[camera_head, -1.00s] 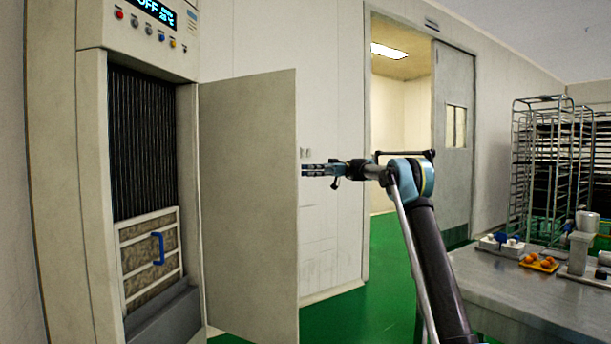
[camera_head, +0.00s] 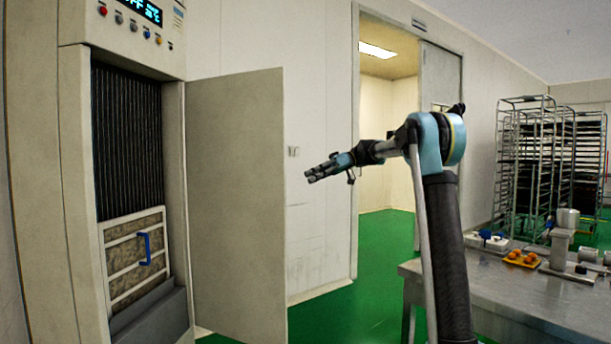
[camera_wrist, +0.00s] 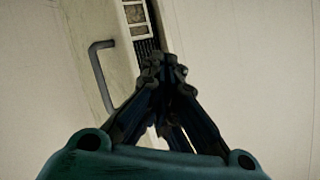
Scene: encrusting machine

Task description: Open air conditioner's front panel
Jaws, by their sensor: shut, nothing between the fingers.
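The air conditioner (camera_head: 75,180) is a tall beige cabinet at the left of the head view. Its front panel (camera_head: 237,200) is a flat beige door, swung wide open on the cabinet's right side. Inside, dark vertical fins (camera_head: 128,140) and a framed filter with a blue handle (camera_head: 145,248) are exposed. My gripper (camera_head: 309,177) is shut and empty, to the right of the panel's free edge and apart from it in the picture. In the wrist view my gripper (camera_wrist: 160,68) has its fingertips together; a grey bar handle (camera_wrist: 101,75) on a beige panel shows to their left.
A metal table (camera_head: 500,290) with small machine parts and an orange-filled yellow tray (camera_head: 522,259) stands at the right. Wire racks (camera_head: 535,160) stand behind it. Green floor (camera_head: 345,312) lies clear between panel and table. A doorway (camera_head: 390,140) is behind.

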